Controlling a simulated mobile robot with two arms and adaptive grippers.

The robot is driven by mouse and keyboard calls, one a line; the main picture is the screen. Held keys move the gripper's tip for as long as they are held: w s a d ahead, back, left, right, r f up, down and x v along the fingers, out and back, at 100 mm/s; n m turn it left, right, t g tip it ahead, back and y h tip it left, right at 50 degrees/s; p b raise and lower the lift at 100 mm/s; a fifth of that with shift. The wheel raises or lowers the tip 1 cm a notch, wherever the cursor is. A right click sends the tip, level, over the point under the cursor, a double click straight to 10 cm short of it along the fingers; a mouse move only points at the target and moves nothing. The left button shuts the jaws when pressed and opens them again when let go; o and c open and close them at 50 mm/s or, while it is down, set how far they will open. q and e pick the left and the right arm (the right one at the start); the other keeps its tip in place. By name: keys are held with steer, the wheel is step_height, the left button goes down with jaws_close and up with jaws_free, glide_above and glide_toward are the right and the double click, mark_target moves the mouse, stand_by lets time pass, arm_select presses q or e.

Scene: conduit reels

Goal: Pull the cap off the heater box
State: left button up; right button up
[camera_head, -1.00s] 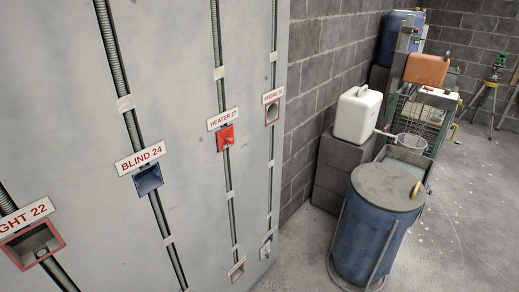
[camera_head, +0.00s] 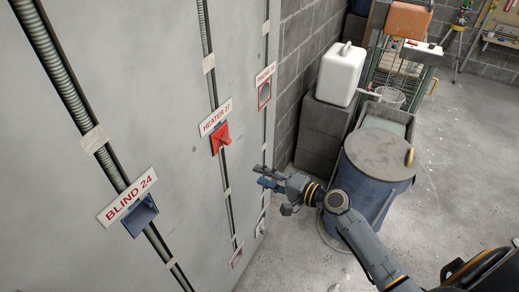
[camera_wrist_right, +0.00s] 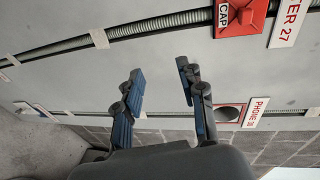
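The red cap (camera_head: 220,138) sits on the heater box, under the white HEATER 27 label (camera_head: 215,118) on the grey wall panel. In the right wrist view the red cap (camera_wrist_right: 240,15) shows at the top edge, lettered CAP, with part of its label (camera_wrist_right: 289,22) beside it. My right gripper (camera_head: 262,178) is in front of the panel, lower and to the right of the cap in the head view. In the right wrist view its two fingers (camera_wrist_right: 160,82) are spread apart with nothing between them. My left gripper is in neither view.
An open blue box (camera_head: 140,215) sits under the BLIND 24 label (camera_head: 127,196). A box with a round opening (camera_head: 264,94) is under the PHONE label. A blue drum (camera_head: 365,185) stands behind my right arm, near a white canister (camera_head: 341,73). Floor shows beside the drum.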

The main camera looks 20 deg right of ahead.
mark_target(230, 142)
step_height(230, 142, up, 10)
steer(key=s+a+y, duration=0.1)
steer(key=s+y, duration=0.1)
steer(key=y, duration=0.1)
steer(key=shift+t, duration=0.4)
steer(key=p+x, duration=0.1)
steer(key=x, duration=0.7)
steer(key=shift+w+r, duration=0.15)
steer(key=shift+r, duration=0.05)
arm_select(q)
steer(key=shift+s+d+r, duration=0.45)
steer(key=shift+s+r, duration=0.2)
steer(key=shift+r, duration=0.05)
arm_select(e)
steer(key=shift+x, duration=0.9)
jaws_close()
steer(key=shift+d+f, duration=0.1)
